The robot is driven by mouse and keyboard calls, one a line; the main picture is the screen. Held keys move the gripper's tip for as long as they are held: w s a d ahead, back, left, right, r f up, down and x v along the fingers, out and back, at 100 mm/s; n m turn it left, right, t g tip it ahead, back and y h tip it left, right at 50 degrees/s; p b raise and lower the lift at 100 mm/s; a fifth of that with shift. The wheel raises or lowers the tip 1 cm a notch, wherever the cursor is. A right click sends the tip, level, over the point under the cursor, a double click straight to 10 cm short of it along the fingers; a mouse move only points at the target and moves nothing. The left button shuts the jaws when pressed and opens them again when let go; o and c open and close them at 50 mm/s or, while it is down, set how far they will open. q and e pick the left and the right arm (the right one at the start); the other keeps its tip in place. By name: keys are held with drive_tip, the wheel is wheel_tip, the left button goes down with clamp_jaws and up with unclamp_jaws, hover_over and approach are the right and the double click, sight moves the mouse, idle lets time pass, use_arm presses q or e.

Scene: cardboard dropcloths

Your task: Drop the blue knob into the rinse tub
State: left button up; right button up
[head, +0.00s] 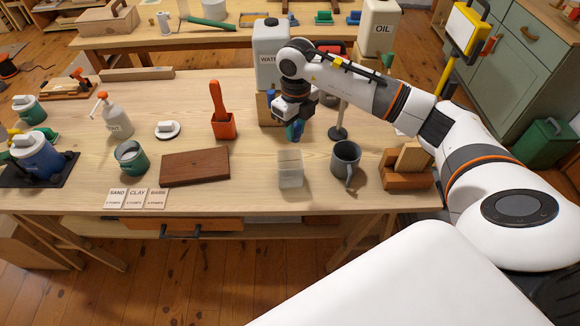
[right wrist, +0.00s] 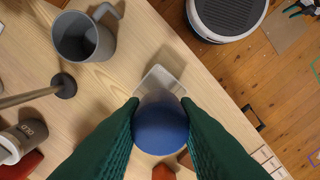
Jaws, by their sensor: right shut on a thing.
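The blue knob (right wrist: 161,123) is round and sits between the two green fingers of my right gripper (right wrist: 160,128) in the right wrist view. In the head view my right gripper (head: 294,130) hangs above the table, and the knob is hard to make out there. The rinse tub, which I take to be the small translucent box (head: 290,170), stands near the table's front edge. In the right wrist view the tub (right wrist: 158,78) shows just beyond the knob, partly hidden by it. My left gripper is not in view.
A grey mug (head: 345,162) stands right of the tub, with a wooden block holder (head: 405,168) beyond it. A dark brown board (head: 195,166) lies to the left. A thin stand (head: 338,130) and a white water container (head: 271,50) are behind. Bare tabletop separates board and tub.

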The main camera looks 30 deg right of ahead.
drive_tip(key=shift+w+d+f+m, duration=0.1)
drive_tip(key=shift+d+m, duration=0.2)
drive_tip(key=shift+m, duration=0.4)
wheel_tip(320, 180, down, 6)
drive_tip(key=b, duration=0.4)
drive_tip(key=o, duration=0.9)
wheel_tip(320, 180, up, 12)
drive_tip(key=shift+r+b, duration=0.15)
drive_tip(key=shift+b, duration=0.55)
